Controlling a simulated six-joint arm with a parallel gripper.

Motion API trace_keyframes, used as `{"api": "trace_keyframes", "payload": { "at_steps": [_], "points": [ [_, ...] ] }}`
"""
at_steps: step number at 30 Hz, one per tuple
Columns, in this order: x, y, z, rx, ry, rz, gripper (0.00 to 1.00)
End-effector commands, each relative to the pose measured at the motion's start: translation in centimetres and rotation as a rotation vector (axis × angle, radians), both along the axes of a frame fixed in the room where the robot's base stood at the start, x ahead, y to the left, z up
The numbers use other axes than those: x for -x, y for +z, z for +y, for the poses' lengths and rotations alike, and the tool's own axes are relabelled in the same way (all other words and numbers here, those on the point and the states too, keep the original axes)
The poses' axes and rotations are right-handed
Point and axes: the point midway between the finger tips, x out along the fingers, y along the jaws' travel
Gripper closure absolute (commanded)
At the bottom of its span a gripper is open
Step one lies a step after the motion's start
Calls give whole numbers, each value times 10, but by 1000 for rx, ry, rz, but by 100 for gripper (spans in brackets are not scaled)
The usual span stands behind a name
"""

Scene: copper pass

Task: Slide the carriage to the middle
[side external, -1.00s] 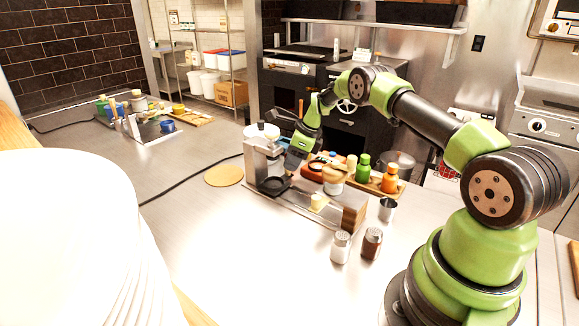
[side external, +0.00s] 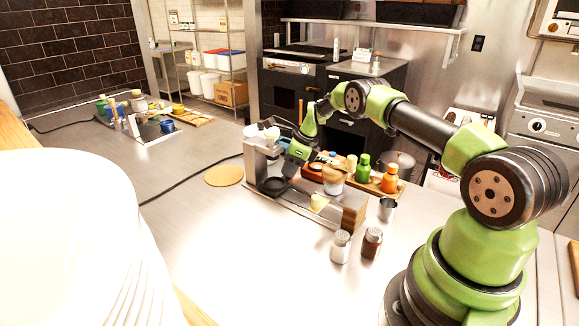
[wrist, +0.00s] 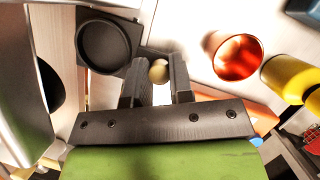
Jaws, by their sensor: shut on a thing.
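The carriage (side external: 274,185) is a dark plate with a round, shallow dish, at the left end of a low metal track (side external: 300,207), beside an upright grey unit (side external: 258,160). In the wrist view the carriage (wrist: 105,42) lies at the upper left, with a pale round knob (wrist: 158,72) at its side. My gripper (side external: 289,172) is low behind the carriage. In the wrist view its two dark fingers (wrist: 156,84) are shut on the knob, one on each side. In the side view the knob is hidden.
A pale yellow piece (side external: 319,202) sits at the track's middle and a wooden block (side external: 353,212) at its right end. Behind the track is a tray with green (side external: 363,167) and orange (side external: 390,178) bottles. Shakers (side external: 341,246) and a metal cup (side external: 387,209) stand at the right.

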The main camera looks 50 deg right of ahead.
Motion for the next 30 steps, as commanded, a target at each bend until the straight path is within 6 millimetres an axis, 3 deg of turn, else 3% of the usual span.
{"api": "trace_keyframes", "payload": {
  "at_steps": [19,30],
  "points": [
    [72,1,-1,-5,-4,-1,100],
    [82,1,0,-1,-2,0,100]
  ]
}}
